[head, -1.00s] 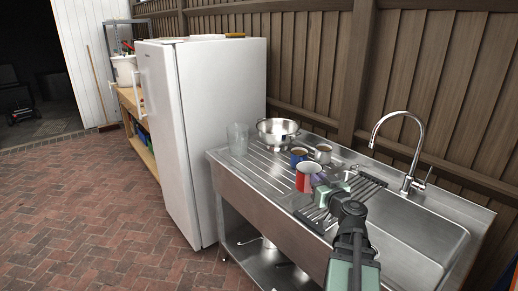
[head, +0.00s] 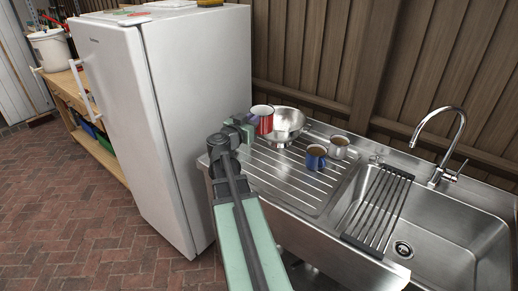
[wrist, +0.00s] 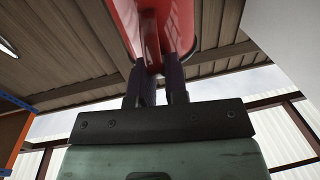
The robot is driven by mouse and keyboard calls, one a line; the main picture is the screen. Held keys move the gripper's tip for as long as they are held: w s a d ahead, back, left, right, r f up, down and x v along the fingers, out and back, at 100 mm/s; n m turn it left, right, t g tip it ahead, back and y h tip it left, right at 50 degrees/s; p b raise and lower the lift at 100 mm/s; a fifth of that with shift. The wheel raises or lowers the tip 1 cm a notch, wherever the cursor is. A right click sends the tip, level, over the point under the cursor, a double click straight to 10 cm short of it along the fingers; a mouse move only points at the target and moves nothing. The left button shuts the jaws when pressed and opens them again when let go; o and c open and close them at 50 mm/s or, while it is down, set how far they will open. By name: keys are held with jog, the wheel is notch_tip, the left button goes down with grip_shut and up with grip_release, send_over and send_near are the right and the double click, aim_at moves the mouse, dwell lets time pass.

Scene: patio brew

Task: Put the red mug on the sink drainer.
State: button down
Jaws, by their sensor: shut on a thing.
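My gripper (head: 249,127) is shut on the red mug (head: 264,121), which looks upright with its opening up. The mug appears above the far left part of the sink drainer (head: 270,172), the ribbed steel surface left of the basin. It overlaps the colander in the head view; I cannot tell how high it is or whether it touches anything. In the wrist view, the dark fingers close at the red mug (wrist: 186,22), seen from below at the top edge.
A steel colander (head: 286,125), a blue mug (head: 316,158) and a grey mug (head: 339,147) stand on the drainer. A slatted rack (head: 378,212) lies over the basin (head: 440,240). The fridge (head: 185,120) stands close on the left. The drainer's front middle is clear.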

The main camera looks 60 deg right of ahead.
aim_at(270, 116)
jog(key=s+m+g, duration=0.1)
jog(key=s+g, duration=0.1)
jog(key=s, duration=0.1)
jog(key=shift+s+r, duration=0.1)
jog(key=f+b, duration=2)
jog(key=shift+w+f, duration=0.2)
jog(key=shift+f, duration=0.05)
jog(key=shift+r, duration=0.25)
jog(key=shift+f, duration=0.1)
jog(key=c, duration=1.6)
grip_release()
jog(key=shift+f, duration=0.1)
jog(key=o, duration=0.5)
